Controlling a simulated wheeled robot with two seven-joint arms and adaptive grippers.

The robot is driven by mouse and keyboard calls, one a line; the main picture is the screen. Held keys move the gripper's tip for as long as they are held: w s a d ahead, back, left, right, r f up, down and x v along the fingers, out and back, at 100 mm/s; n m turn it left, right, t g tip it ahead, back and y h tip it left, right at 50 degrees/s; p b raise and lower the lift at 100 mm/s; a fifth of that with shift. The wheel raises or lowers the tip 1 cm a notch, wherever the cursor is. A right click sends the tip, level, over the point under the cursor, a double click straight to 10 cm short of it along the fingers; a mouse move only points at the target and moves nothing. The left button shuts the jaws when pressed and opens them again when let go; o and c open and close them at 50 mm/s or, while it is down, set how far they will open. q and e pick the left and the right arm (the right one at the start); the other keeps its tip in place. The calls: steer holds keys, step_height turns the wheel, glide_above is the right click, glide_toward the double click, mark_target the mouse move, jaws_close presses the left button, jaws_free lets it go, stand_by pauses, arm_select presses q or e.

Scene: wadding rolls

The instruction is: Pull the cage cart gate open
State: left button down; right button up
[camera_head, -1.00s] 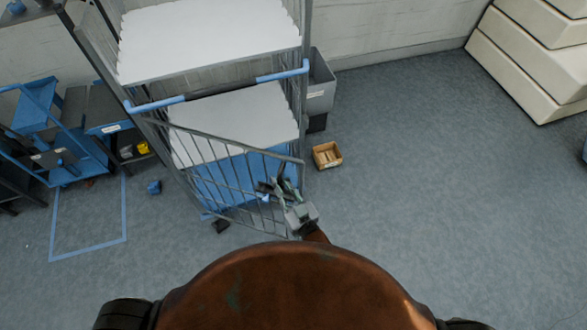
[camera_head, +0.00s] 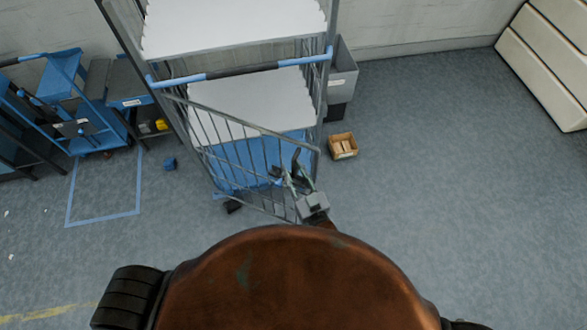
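The cage cart (camera_head: 332,70) stands at the top centre, with white wadding on its shelves and a blue base. Its barred gate (camera_head: 228,119) is swung partly out toward me, hinged at the left post, with its free right edge away from the cart. My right gripper (camera_head: 295,170) is at the free right end of the gate, close to its bars. Its fingers look spread apart, with the gate's edge beside or between them; I cannot tell whether they touch it. My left gripper is not in view.
A small cardboard box (camera_head: 343,146) lies right of the cart, and a grey bin (camera_head: 341,78) stands behind it. A blue trolley (camera_head: 75,110) and a small blue block (camera_head: 170,163) are at left. Pale stacked slabs (camera_head: 545,65) stand at top right.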

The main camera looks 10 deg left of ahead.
steer(key=v, duration=1.2)
steer(key=shift+c, duration=0.3)
